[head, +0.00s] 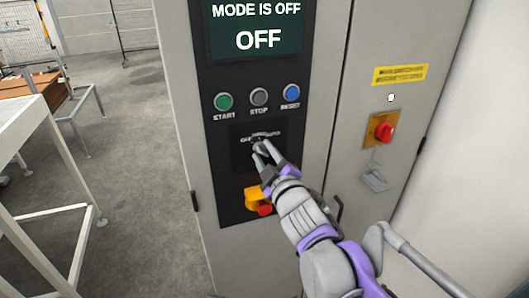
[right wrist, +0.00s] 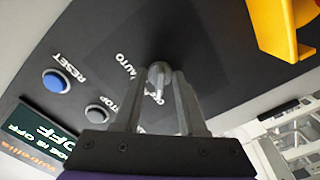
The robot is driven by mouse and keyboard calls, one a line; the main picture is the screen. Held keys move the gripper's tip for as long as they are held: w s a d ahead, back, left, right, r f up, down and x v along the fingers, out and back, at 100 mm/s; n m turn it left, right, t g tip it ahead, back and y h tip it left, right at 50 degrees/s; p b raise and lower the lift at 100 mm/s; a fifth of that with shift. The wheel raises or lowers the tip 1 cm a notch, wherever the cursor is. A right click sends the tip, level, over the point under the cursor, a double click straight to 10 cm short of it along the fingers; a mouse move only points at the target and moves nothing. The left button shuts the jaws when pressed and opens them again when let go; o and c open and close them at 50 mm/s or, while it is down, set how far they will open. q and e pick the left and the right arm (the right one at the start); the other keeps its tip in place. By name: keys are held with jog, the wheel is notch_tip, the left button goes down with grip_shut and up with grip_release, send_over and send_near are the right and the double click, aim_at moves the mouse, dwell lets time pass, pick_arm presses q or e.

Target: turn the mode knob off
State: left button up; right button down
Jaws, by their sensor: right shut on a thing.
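The mode knob (right wrist: 158,72) is a small grey knob on the black control panel (head: 216,165). My right gripper (head: 264,149) reaches in from the lower right and is shut on the knob. In the right wrist view its two fingers stand on either side of the knob. The word AUTO shows beside the knob there; other lettering around it is partly covered by a finger. The screen (head: 256,30) above the panel reads "MODE IS OFF" and "OFF". My left gripper is not in view.
Green start (head: 224,102), grey stop (head: 259,97) and blue reset (head: 292,93) buttons sit above the knob. A yellow and red emergency stop (head: 257,201) sits below it. A red rotary switch (head: 384,131) is on the right door. A white frame table (head: 45,130) stands left.

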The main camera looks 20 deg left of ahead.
dwell(0.4)
jog(key=shift+c, duration=2.4)
grip_release()
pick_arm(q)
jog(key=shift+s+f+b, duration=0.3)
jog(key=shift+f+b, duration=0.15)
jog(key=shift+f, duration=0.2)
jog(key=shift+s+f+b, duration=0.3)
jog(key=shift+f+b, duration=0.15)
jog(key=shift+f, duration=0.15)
pick_arm(e)
jog(key=v, duration=1)
jog(key=shift+s+d, duration=0.25)
jog(key=shift+s, duration=0.1)
